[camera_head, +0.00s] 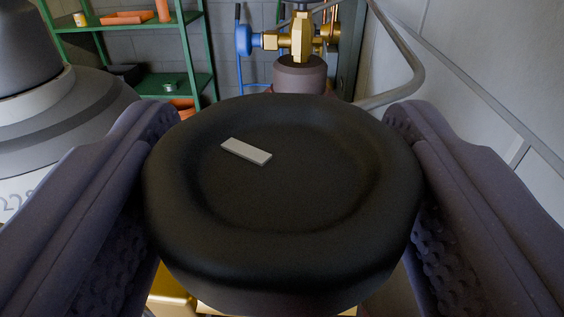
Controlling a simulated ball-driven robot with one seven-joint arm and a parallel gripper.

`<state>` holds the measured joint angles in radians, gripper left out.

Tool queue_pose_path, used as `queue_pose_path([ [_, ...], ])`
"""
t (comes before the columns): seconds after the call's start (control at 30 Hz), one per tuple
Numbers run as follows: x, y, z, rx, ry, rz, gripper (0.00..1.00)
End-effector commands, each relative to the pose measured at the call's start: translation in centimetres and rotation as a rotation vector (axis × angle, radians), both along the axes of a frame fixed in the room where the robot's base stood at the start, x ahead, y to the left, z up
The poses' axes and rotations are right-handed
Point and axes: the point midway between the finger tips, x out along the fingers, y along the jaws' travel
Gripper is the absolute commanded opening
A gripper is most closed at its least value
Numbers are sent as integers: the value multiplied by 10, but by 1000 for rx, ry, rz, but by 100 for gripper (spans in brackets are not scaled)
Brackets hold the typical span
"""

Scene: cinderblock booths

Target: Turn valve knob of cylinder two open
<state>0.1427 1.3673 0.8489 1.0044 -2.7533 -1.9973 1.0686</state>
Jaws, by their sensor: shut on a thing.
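A large round black valve knob (310,180) fills the middle of the view. It has a raised rim, a dished top and a small pale grey bar mark (246,151) left of its centre. My gripper (282,165) is shut on the knob, with one dark finger pressed on its left side and one on its right. Brass parts (172,296) show under the knob at the bottom edge; most of the valve body is hidden by the knob. I see no number naming this cylinder.
Behind stands another cylinder (300,76) with a brass valve (302,38) and a blue fitting (243,40). A green shelf (120,23) stands at the back left. A grey pipe (410,70) runs along the right wall. A pale grey rounded body (60,130) is close at left.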

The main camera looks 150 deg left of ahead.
Motion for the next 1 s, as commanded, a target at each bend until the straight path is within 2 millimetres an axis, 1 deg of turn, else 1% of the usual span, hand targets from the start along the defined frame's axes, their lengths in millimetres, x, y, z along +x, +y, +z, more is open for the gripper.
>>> queue_pose_path([
  [0.03, 0, 0, 3, 4, 1, 6, 37],
  [0.5, 0, 1, 1, 4, 1, 23, 37],
  [0.53, 0, 1, 1, 4, 1, 23, 70],
  [0.57, 0, 1, 1, 4, 1, 23, 77],
  [0.6, 0, 1, 0, 4, 1, 23, 86],
  [0.63, 0, 1, 0, 3, 1, 23, 88],
  [1.0, -1, 0, 0, 1, 0, 23, 88],
])
